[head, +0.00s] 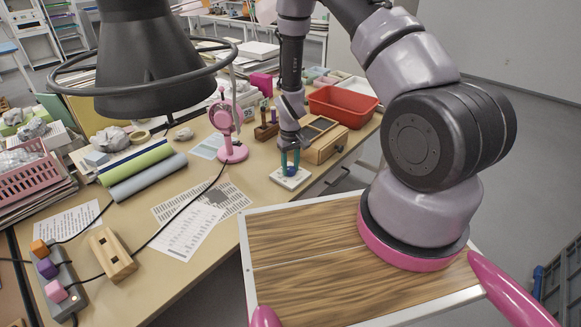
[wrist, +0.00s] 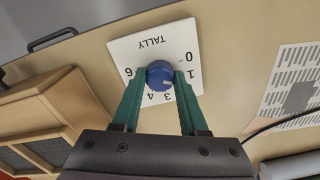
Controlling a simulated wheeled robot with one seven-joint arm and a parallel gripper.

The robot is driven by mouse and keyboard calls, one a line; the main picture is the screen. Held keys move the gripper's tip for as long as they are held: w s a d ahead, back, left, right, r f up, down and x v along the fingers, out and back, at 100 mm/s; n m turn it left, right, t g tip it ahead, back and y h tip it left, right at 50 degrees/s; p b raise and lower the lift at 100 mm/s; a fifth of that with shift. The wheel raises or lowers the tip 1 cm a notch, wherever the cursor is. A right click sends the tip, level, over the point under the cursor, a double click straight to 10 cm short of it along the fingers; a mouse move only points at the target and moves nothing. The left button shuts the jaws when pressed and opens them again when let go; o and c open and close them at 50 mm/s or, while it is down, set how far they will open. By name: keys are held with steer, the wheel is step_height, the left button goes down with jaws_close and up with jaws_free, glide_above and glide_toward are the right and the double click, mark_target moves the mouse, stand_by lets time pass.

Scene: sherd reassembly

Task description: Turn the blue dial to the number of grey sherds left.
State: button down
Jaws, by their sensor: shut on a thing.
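The blue dial (head: 291,171) stands on a white plate (head: 280,182) on the table. In the wrist view the dial (wrist: 159,74) sits between my teal fingertips, and my gripper (wrist: 160,82) is shut on it. The plate (wrist: 128,52) reads TALLY, upside down, with 0, 1, 3, 4 and 6 readable around the dial; other figures are hidden by a finger or the dial. A small pale mark shows on the dial's lower right side; its exact number is unclear. A printed sheet (head: 170,213) carries a dark grey patch (head: 215,196); I cannot tell whether it is sherds.
A pink stand (head: 232,152) is left of the dial. A wooden drawer box (head: 328,145) and a red-orange tray (head: 345,103) are to its right. Blue-grey and green rolls (head: 147,180), a slotted wooden block (head: 112,255) and a cable lie at left.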

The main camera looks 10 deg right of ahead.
mark_target(290, 168)
steer(key=m, duration=0.6)
steer(key=shift+m, duration=0.3)
steer(key=m, duration=0.5)
steer(key=shift+m, duration=0.3)
steer(key=shift+c, duration=2.2)
jaws_free()
steer(key=shift+r, duration=0.1)
step_height(290, 168, up, 11)
